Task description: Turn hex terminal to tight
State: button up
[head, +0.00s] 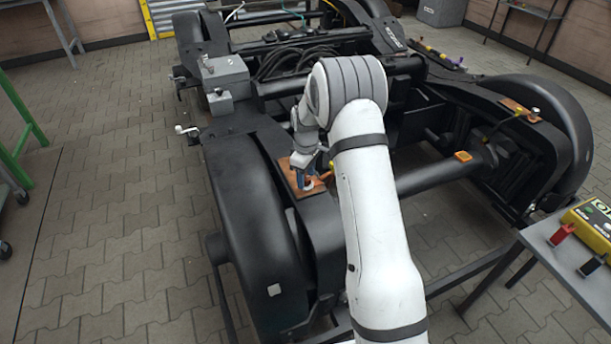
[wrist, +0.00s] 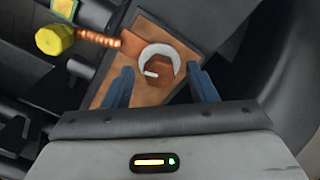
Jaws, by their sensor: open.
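The hex terminal (wrist: 159,72) is a brown hex head with a short white mark, ringed by a pale washer. It sits on a copper-coloured plate (wrist: 145,90) on the black bogie frame. A copper lug with a ribbed cable end and a yellow knob (wrist: 54,41) runs left from it. My gripper (wrist: 163,78) has its two blue fingers apart, one on each side of the hex terminal, with nothing held. In the head view my gripper (head: 305,184) is low over the copper plate (head: 290,176); my arm hides part of the area. Contact with the terminal cannot be told.
The bogie frame (head: 250,190) surrounds the spot, with a wheel cover beside it. A grey box (head: 224,73) stands on the frame further back. A similar copper plate (head: 519,109) is at the right. A side table (head: 560,262) carries a yellow device (head: 590,228).

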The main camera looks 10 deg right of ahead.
jog(key=c, duration=0.9)
jog(key=shift+a, duration=0.15)
jog(key=shift+c, duration=0.4)
